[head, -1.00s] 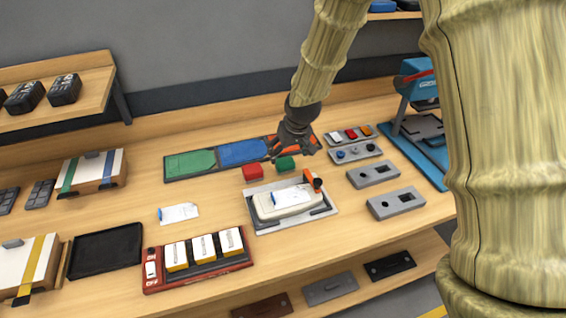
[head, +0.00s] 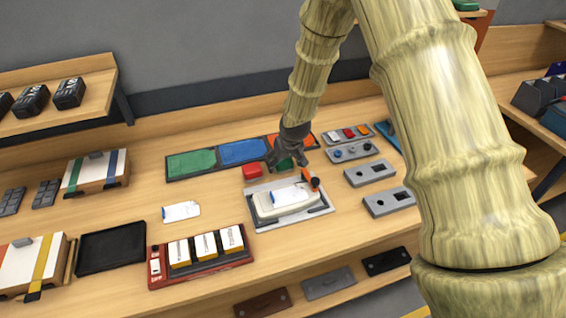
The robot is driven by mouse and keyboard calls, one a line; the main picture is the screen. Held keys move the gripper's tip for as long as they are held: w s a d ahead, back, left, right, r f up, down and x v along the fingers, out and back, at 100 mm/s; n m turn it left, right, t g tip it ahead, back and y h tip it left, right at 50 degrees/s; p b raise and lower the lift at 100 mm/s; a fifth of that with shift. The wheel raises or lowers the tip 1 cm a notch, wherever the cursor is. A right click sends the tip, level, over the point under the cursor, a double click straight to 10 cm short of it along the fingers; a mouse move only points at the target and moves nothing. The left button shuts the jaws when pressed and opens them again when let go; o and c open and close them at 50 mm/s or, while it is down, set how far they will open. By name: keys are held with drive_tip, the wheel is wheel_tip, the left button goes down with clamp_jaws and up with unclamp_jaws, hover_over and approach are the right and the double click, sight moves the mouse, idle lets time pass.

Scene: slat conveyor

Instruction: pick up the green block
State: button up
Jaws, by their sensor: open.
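The green block (head: 284,164) lies on the wooden bench just right of a red block (head: 252,171). My gripper (head: 287,161) is open at the green block, with its dark fingers pointing down. The fingers cover part of the block. I cannot tell whether they touch it.
A grey fixture (head: 292,222) holding a pale casing stands just in front of the blocks. A mat with green, blue (head: 242,151) and orange areas lies behind. Grey socket plates (head: 368,172) lie to the right. A red tray (head: 159,280) with white-and-yellow boxes is at the front.

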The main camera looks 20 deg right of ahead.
drive_tip(key=shift+s, duration=0.15)
drive_tip(key=shift+f, duration=0.15)
drive_tip(key=shift+w+f, duration=0.2)
drive_tip(key=shift+s+r, duration=0.1)
drive_tip(key=c, duration=1.1)
drive_tip(key=shift+r, duration=0.1)
drive_tip(key=shift+r+b, duration=1.6)
drive_tip(key=shift+r, duration=3.35)
